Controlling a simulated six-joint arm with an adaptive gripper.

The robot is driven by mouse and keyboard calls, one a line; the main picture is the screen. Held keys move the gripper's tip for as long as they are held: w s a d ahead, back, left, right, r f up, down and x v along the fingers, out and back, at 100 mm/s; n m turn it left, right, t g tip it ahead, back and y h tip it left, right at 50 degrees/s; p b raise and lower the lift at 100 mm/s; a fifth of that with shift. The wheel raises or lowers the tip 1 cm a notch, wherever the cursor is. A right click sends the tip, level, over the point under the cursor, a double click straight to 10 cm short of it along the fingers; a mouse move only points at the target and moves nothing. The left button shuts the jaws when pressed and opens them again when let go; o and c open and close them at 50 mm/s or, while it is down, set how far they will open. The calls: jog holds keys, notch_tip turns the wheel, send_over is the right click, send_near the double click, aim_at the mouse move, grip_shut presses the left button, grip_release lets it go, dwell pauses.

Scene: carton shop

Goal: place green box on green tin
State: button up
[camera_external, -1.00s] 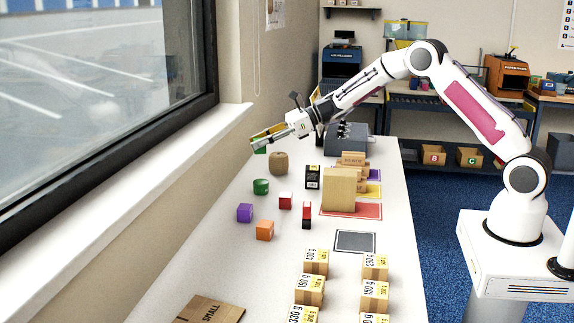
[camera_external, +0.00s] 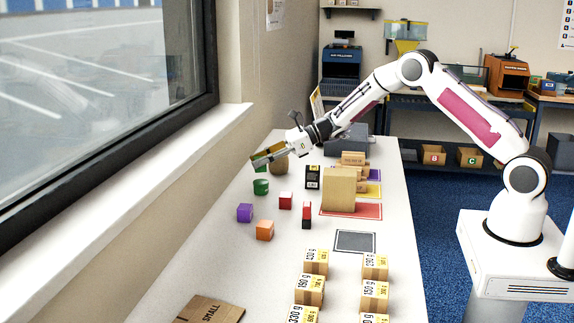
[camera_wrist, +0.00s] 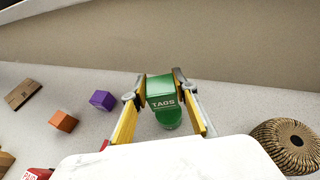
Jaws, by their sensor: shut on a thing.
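My gripper (camera_external: 262,160) is shut on a green box (camera_wrist: 162,90), which shows between the two yellow fingers in the wrist view with "TAGS" on its face. In the external view the box (camera_external: 260,168) is mostly hidden by the fingers. The green tin (camera_external: 261,187) stands upright on the table, below the box in the external view. In the wrist view the tin (camera_wrist: 169,118) shows partly behind the box's lower edge. The box is held above the tin, with a gap between them in the external view.
A woven round pot (camera_external: 280,164) stands close to the right of the tin. A purple cube (camera_external: 245,212), an orange cube (camera_external: 265,230) and a red box (camera_external: 285,201) stand nearer. Several labelled cartons (camera_external: 310,289) stand at the front. The wall runs along the table's left side.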

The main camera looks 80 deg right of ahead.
aim_at(260, 169)
jog(key=shift+f, duration=1.85)
jog(key=shift+f, duration=0.2)
jog(key=o, duration=1.1)
jog(key=shift+r, duration=0.2)
jog(key=v, duration=1.2)
jog(key=shift+r, duration=0.1)
